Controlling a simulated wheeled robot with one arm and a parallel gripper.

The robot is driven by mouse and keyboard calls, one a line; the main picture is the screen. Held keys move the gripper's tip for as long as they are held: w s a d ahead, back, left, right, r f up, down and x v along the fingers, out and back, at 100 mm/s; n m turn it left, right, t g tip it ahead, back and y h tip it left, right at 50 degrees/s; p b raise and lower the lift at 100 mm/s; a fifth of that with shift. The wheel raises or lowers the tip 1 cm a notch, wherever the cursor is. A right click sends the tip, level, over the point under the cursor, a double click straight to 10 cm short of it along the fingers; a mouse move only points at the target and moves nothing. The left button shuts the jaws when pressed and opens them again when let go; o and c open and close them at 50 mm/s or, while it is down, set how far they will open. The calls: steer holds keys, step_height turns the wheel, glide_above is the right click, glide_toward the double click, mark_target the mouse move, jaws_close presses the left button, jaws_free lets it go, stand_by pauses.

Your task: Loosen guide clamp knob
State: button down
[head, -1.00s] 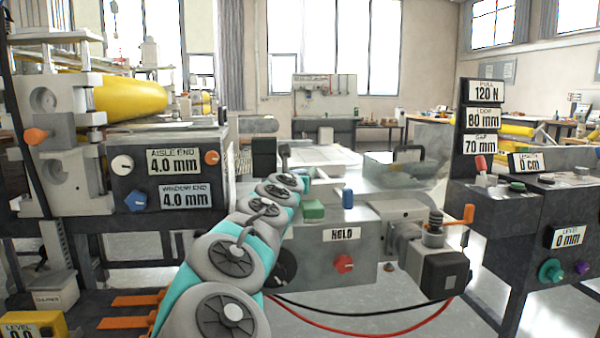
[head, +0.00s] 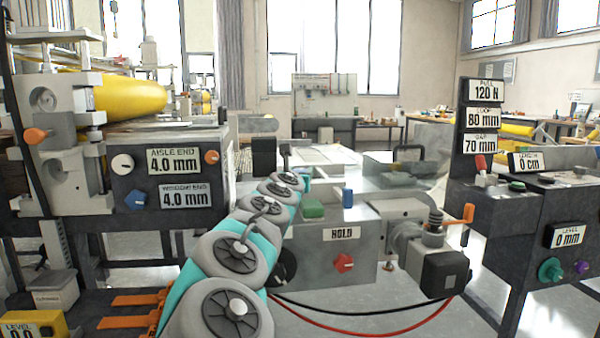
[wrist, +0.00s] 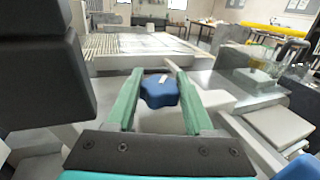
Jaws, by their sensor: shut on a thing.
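A dark blue lobed knob (wrist: 160,92) with a small white mark on top sits between the fingers in the wrist view. I take it to be the guide clamp knob. My gripper (wrist: 158,84) has two green fingers, one on each side of the knob, and is shut on it.
A machine box labelled HOLD (head: 330,258) with a red knob (head: 343,262) stands right of my arm. A black block (wrist: 40,70) stands close left in the wrist view.

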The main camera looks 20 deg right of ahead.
steer(key=shift+d+n+t+y+p, duration=0.15)
steer(key=shift+n+t+y+p, duration=0.2)
steer(key=shift+y+p, duration=0.3)
steer(key=shift+r+n+p, duration=0.1)
steer(key=shift+n+p, duration=0.15)
steer(key=shift+p, duration=0.1)
steer(key=shift+s+n+t+y+p, duration=0.1)
steer(key=shift+n+t+y+p, duration=0.2)
steer(key=shift+n+t+y, duration=0.55)
steer(key=n+y, duration=0.1)
steer(key=y, duration=0.1)
steer(key=n+y, duration=0.1)
steer(key=y, duration=0.2)
steer(key=shift+f+n+t, duration=0.2)
steer(key=shift+n+t, duration=0.1)
steer(key=shift+n, duration=0.05)
steer(key=shift+a+n+y, duration=0.2)
steer(key=shift+n+y, duration=0.6)
steer(key=shift+y, duration=0.9)
steer(key=shift+r, duration=0.1)
steer(key=c, duration=0.6)
jaws_free()
steer(key=shift+o, duration=0.2)
